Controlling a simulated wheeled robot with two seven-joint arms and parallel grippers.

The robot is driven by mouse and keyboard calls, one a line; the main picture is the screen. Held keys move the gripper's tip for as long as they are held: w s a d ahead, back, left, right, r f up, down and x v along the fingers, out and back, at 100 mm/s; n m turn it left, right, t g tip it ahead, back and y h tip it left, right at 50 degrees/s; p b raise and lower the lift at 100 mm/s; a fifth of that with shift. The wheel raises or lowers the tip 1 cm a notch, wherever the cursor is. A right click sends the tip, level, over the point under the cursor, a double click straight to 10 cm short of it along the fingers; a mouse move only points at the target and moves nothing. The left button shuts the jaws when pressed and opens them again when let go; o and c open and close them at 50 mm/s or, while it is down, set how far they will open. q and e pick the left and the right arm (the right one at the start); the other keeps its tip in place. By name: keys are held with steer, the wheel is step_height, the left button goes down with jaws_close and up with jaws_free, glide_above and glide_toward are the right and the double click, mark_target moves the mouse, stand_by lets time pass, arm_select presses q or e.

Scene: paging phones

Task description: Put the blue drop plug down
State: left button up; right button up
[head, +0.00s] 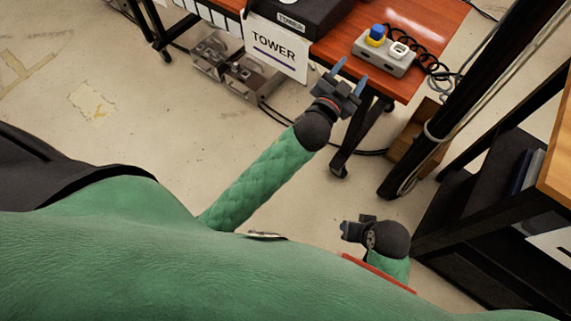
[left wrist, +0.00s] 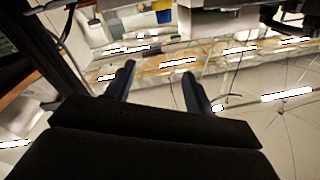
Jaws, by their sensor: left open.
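The blue drop plug (head: 376,36), blue on top with yellow below, stands in the left part of a grey socket box (head: 384,58) on the red-brown table. A white plug (head: 399,49) sits beside it on the same box. My left gripper (head: 351,76) is open and empty, by the table's front edge, apart from the plug and nearer to me. Its two fingers (left wrist: 165,92) show spread in the left wrist view, with a small yellow and blue piece (left wrist: 163,14) at the top. My right gripper (head: 346,231) is low in the head view, and its fingers are unclear.
A black device (head: 300,12) and a white "TOWER" sign (head: 275,47) are at the table's (head: 345,42) left. A coiled black cable (head: 432,68) runs right of the box. A black post (head: 470,90) and a dark shelf (head: 505,190) stand at right.

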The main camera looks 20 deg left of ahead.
arm_select(q)
steer(key=s+a+f+n+g+y, duration=0.1)
steer(key=s+a+f+n+g, duration=0.2)
steer(key=s+f, duration=0.4)
steer(key=s+a+f+n+g+y, duration=0.1)
steer(key=s+a+f+g+y, duration=0.1)
steer(key=s+f+g, duration=0.5)
steer(key=s+f+g+h, duration=0.1)
steer(key=s+f+g, duration=0.1)
steer(key=s+f, duration=0.3)
steer(key=s+a+f+g, duration=0.1)
steer(key=s+f+g, duration=0.2)
steer(key=s, duration=0.7)
steer(key=shift+s+a+f+n+h, duration=0.2)
steer(key=shift+s+f+n+h, duration=0.15)
steer(key=shift+f, duration=0.6)
arm_select(e)
steer(key=shift+w+r, duration=0.1)
steer(key=shift+s, duration=0.2)
steer(key=shift+w, duration=0.3)
